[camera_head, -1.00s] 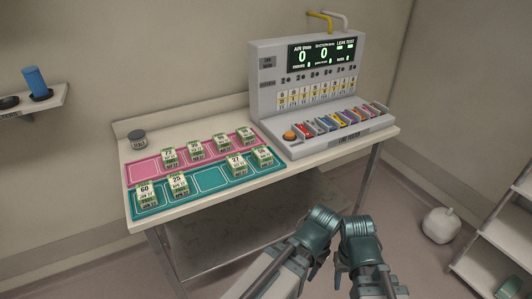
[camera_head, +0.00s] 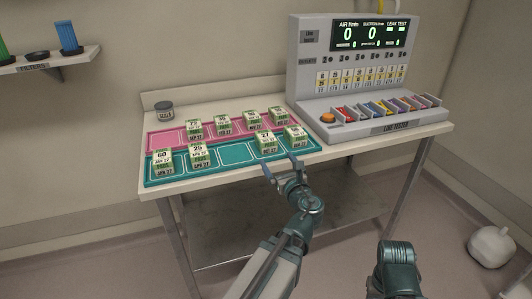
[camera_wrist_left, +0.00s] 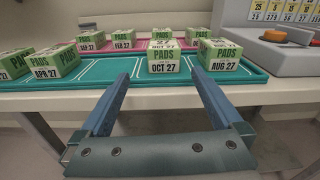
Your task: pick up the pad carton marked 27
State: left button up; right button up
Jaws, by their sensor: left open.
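The pad carton marked 27 (camera_head: 266,144) is a small white and green box in the teal tray (camera_head: 228,153), in the front row, second from the right. In the left wrist view a carton reading OCT 27 (camera_wrist_left: 163,57) stands straight ahead, upright, and appears to be the same one. My left gripper (camera_head: 282,166) is open and empty at the tray's front edge, just short of this carton. In the left wrist view its fingertips (camera_wrist_left: 160,76) point at the carton, one to each side, with a gap before it. My right gripper is out of view.
A neighbouring carton (camera_head: 294,137) stands close on the right, reading AUG 27 in the wrist view (camera_wrist_left: 220,54). Cartons 60 (camera_head: 162,162) and 25 (camera_head: 199,156) stand left. A line tester (camera_head: 350,75) stands right.

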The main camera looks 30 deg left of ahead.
aim_at(266, 136)
pick_arm(q)
jog(key=shift+m, duration=0.4)
jog(key=x, duration=0.9)
jog(key=shift+d+r, duration=0.1)
jog(key=shift+r, duration=0.2)
jog(key=shift+w+a+r, duration=0.15)
jog(key=shift+w+a, duration=0.15)
jog(key=shift+w, duration=0.2)
jog(key=x, duration=0.3)
jog(key=shift+w+a+r+p, duration=0.1)
jog(key=shift+w+r+p, duration=0.15)
jog(key=shift+w+p, duration=0.1)
jog(key=shift+w+a, duration=0.15)
jog(key=shift+a, duration=0.15)
jog(key=c, duration=1.5)
jog(key=shift+r, duration=0.15)
